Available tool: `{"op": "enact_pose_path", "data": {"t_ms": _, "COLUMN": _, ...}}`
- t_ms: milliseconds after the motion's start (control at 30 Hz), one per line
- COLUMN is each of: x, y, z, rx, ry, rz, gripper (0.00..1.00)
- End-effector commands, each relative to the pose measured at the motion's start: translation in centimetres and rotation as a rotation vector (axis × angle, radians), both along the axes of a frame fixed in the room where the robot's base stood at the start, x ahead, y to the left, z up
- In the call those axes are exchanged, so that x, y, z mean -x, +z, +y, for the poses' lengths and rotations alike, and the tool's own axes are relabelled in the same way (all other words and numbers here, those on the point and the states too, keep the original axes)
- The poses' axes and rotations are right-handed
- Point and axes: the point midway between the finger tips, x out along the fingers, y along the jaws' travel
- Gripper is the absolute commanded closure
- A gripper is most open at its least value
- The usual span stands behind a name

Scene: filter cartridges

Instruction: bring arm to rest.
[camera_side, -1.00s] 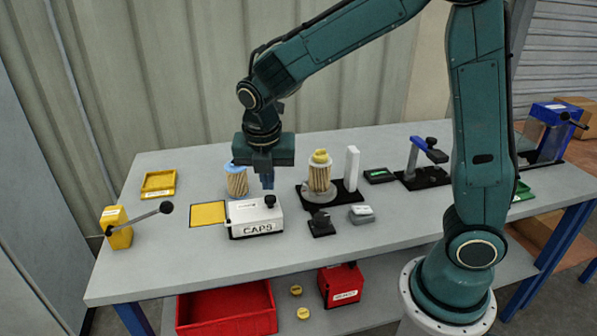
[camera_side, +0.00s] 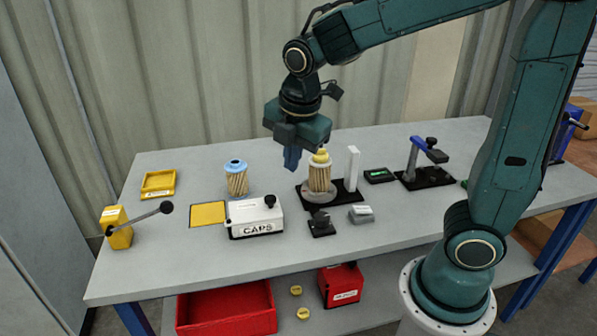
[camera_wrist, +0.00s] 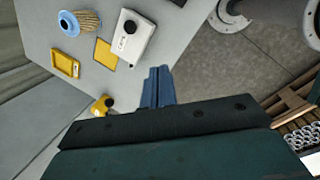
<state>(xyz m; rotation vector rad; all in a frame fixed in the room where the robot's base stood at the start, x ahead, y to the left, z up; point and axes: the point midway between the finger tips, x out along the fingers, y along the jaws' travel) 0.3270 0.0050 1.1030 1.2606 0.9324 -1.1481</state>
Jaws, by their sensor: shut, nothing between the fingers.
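My gripper (camera_side: 291,158) is above the table, shut and empty, with its blue fingers together. In the side view it overlaps the left of the yellow-capped filter cartridge (camera_side: 319,178), which stands on a round holder on a black base. The fingers also show shut in the wrist view (camera_wrist: 158,88), with nothing between them. A blue-capped filter cartridge (camera_side: 236,180) stands upright on the table to the left, apart from my gripper. It also shows in the wrist view (camera_wrist: 80,24).
A white CAPS box (camera_side: 255,219), a yellow pad (camera_side: 208,213), a yellow tray (camera_side: 158,184) and a yellow lever box (camera_side: 117,227) stand on the left. A white post (camera_side: 352,168) and a blue-handled press (camera_side: 420,160) rise to the right. A red bin (camera_side: 228,312) sits below the table (camera_side: 160,270).

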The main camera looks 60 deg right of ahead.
Motion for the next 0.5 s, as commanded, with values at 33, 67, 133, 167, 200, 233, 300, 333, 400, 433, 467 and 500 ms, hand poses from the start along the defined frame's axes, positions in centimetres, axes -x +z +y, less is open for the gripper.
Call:
{"op": "enact_pose_path", "data": {"t_ms": 33, "x": 0.8, "y": 0.6, "z": -0.2, "rx": -0.024, "ry": -0.067, "rz": -0.026, "gripper": 1.0}}
{"op": "enact_pose_path", "data": {"t_ms": 67, "x": 1.2, "y": 0.9, "z": -0.3, "rx": -0.038, "ry": -0.106, "rz": -0.037, "gripper": 1.0}}
{"op": "enact_pose_path", "data": {"t_ms": 133, "x": 2.2, "y": 1.5, "z": -0.4, "rx": -0.072, "ry": -0.2, "rz": -0.065, "gripper": 1.0}}
{"op": "enact_pose_path", "data": {"t_ms": 167, "x": 2.6, "y": 1.7, "z": -0.5, "rx": -0.088, "ry": -0.241, "rz": -0.077, "gripper": 1.0}}
{"op": "enact_pose_path", "data": {"t_ms": 200, "x": 3.2, "y": 2.0, "z": -0.5, "rx": -0.109, "ry": -0.294, "rz": -0.092, "gripper": 1.0}}
{"op": "enact_pose_path", "data": {"t_ms": 233, "x": 3.6, "y": 2.2, "z": -0.6, "rx": -0.125, "ry": -0.334, "rz": -0.104, "gripper": 1.0}}
{"op": "enact_pose_path", "data": {"t_ms": 300, "x": 4.6, "y": 2.7, "z": -0.7, "rx": -0.162, "ry": -0.428, "rz": -0.129, "gripper": 1.0}}
{"op": "enact_pose_path", "data": {"t_ms": 333, "x": 5.0, "y": 2.9, "z": -0.7, "rx": -0.178, "ry": -0.467, "rz": -0.14, "gripper": 1.0}}
{"op": "enact_pose_path", "data": {"t_ms": 400, "x": 6.0, "y": 3.2, "z": -0.8, "rx": -0.217, "ry": -0.56, "rz": -0.165, "gripper": 1.0}}
{"op": "enact_pose_path", "data": {"t_ms": 433, "x": 6.5, "y": 3.4, "z": -0.8, "rx": -0.234, "ry": -0.599, "rz": -0.174, "gripper": 1.0}}
{"op": "enact_pose_path", "data": {"t_ms": 467, "x": 6.9, "y": 3.5, "z": -0.8, "rx": -0.251, "ry": -0.639, "rz": -0.184, "gripper": 1.0}}
{"op": "enact_pose_path", "data": {"t_ms": 500, "x": 7.5, "y": 3.7, "z": -0.8, "rx": -0.274, "ry": -0.69, "rz": -0.197, "gripper": 1.0}}
